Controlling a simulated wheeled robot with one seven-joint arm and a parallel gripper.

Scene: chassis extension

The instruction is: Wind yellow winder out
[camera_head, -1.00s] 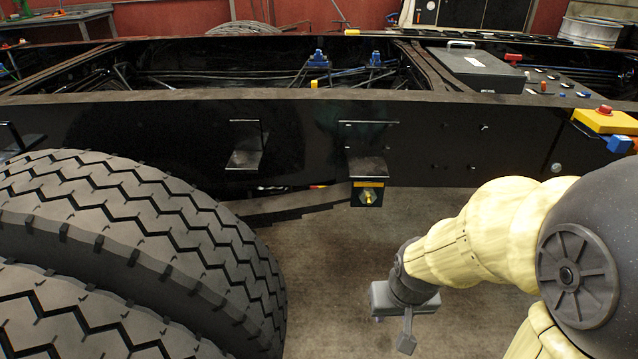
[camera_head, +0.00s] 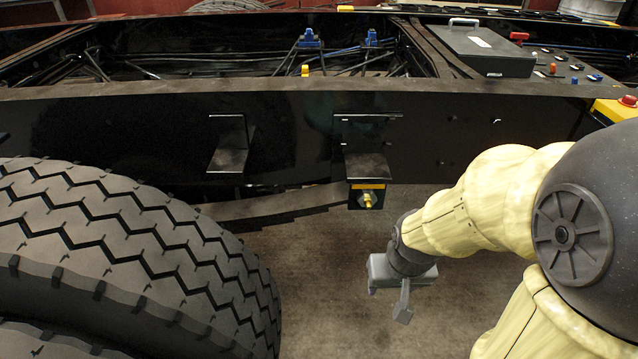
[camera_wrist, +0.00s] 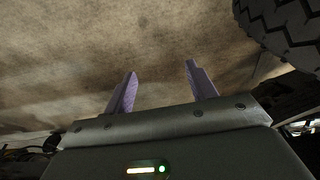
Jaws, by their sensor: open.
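The yellow winder (camera_head: 367,200) is a small yellow knob on a dark block with a yellow stripe, hanging under a black bracket on the side of the chassis rail (camera_head: 290,130). My gripper (camera_head: 385,290) is to the right of and below the winder in the head view, apart from it. In the wrist view its two purple fingers (camera_wrist: 160,85) are spread with nothing between them, over bare floor. The winder is not seen in the wrist view.
Large black tyres (camera_head: 120,255) fill the lower left, and one also shows in the wrist view (camera_wrist: 285,25). Another bracket (camera_head: 230,145) sticks out left of the winder. A grey case (camera_head: 475,48) and a yellow box with a red button (camera_head: 615,108) are on top. Floor below the rail is clear.

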